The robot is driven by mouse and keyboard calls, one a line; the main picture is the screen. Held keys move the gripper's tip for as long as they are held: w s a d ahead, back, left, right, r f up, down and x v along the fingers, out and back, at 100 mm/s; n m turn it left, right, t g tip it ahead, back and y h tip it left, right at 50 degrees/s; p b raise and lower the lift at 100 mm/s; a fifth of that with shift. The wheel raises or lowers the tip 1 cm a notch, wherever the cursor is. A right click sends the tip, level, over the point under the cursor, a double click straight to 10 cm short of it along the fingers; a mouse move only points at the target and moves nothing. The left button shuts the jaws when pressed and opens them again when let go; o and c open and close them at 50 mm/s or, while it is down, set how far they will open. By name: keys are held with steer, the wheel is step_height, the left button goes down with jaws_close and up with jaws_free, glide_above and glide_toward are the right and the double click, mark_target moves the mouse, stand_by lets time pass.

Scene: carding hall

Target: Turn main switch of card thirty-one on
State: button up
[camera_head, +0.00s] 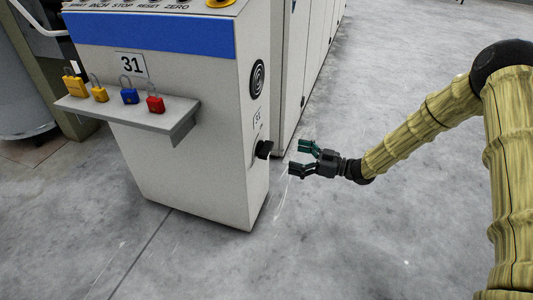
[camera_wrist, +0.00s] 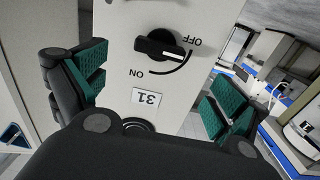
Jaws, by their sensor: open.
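The main switch (camera_wrist: 158,45) is a black rotary knob on a white side panel, with OFF and ON marks joined by an arc, upside down in the wrist view. Its white line points toward the OFF end. In the head view the knob (camera_head: 264,149) sticks out of the right side of the cabinet (camera_head: 200,160) marked 31 (camera_head: 131,65). My gripper (camera_head: 297,158) is open and empty, just right of the knob with a small gap. In the wrist view its green-padded fingers (camera_wrist: 155,88) stand wide apart, left and right of the knob.
A shelf (camera_head: 130,112) on the cabinet front holds several padlocks, yellow, blue and red. A round black vent (camera_head: 257,79) sits above the switch. A taller white machine (camera_head: 300,70) stands behind. The grey floor (camera_head: 370,230) to the right is clear.

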mark_target(271, 149)
steer(key=b+x, duration=0.2)
steer(key=x, duration=0.2)
steer(key=b+x, duration=0.2)
steer(key=x, duration=0.2)
steer(key=shift+w+a+r, duration=0.25)
steer(key=shift+a, duration=0.1)
steer(key=shift+b+x, duration=0.4)
steer(key=shift+x, duration=0.55)
steer(key=shift+r, duration=0.15)
steer(key=shift+c, duration=0.4)
steer(key=c, duration=0.9)
